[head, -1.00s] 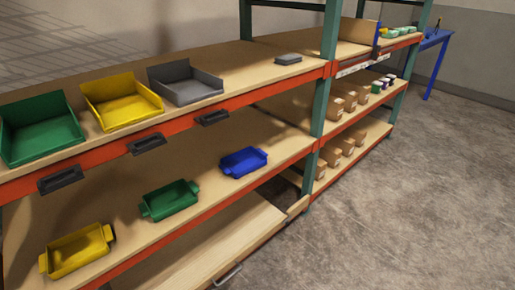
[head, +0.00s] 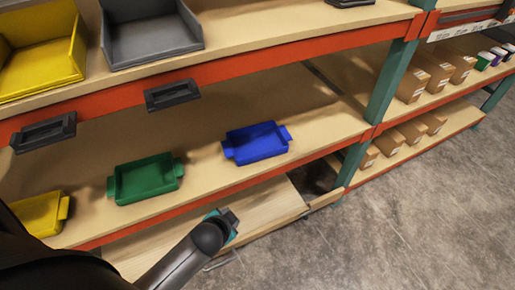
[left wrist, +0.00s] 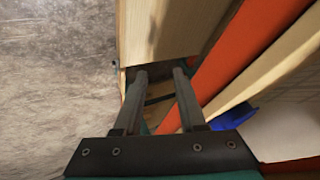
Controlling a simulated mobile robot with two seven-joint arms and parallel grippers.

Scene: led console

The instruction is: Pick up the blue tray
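The blue tray (head: 257,142) sits upright on the middle shelf in the head view, with a small handle at each end. Part of it shows at the lower right of the left wrist view (left wrist: 232,115). My left gripper (head: 230,217) is in front of the shelf edge, nearer than the tray and to its lower left in the head view. In the left wrist view its two fingers (left wrist: 160,73) stand apart with nothing between them. My right gripper is in neither view.
A green tray (head: 146,179) and a yellow tray (head: 40,213) share the middle shelf. An orange beam (head: 215,81) edges the upper shelf, which holds a grey bin (head: 150,36) and a yellow bin (head: 38,48). A green post (head: 388,85) stands right of the blue tray.

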